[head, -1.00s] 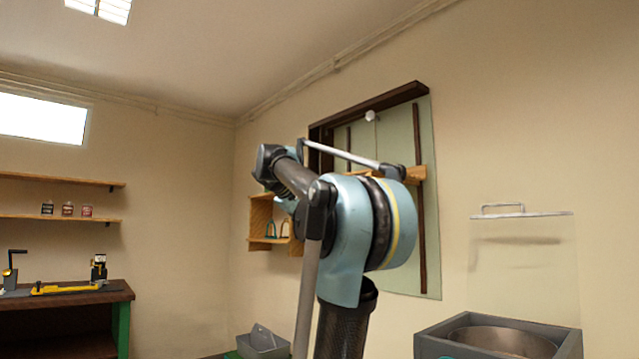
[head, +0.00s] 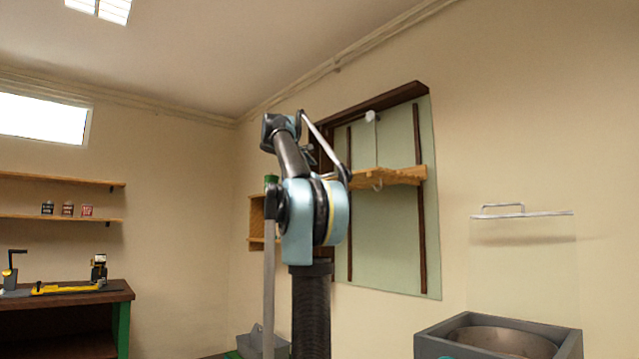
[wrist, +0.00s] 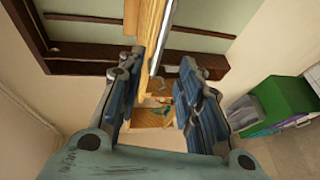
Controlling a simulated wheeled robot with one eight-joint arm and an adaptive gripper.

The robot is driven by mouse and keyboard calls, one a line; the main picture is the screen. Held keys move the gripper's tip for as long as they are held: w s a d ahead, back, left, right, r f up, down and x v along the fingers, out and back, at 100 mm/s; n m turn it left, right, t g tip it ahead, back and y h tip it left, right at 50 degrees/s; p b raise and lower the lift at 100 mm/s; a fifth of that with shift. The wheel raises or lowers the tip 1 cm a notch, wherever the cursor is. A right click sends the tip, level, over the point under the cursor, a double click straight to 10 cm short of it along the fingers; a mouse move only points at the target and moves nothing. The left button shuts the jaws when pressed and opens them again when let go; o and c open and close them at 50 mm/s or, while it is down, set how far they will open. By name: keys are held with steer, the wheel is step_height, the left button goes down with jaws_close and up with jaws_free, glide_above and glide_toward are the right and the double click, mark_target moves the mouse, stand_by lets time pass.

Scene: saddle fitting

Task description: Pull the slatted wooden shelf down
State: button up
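The slatted wooden shelf (head: 392,177) sits partway up a pale panel, between two dark vertical rails. A small hook hangs under its front, and a thin cord or rod runs above it to a white knob (head: 370,116). In the wrist view the shelf (wrist: 148,28) is a light wooden strip beyond the fingers. My gripper (wrist: 161,75) is open, its two blue-grey fingers spread apart with no object held between them. The shelf lies ahead of the fingertips; I cannot tell whether they touch it. In the head view my arm hides most of the gripper, left of the shelf.
A wooden wall box (head: 257,222) is left of the panel, partly behind my arm. A grey-framed basin (head: 500,338) stands at lower right, below a wall-mounted bar (head: 520,214). A workbench (head: 70,297) is at far left. The space before the panel's lower part is clear.

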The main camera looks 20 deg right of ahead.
steer(key=x, duration=1.2)
jaws_close()
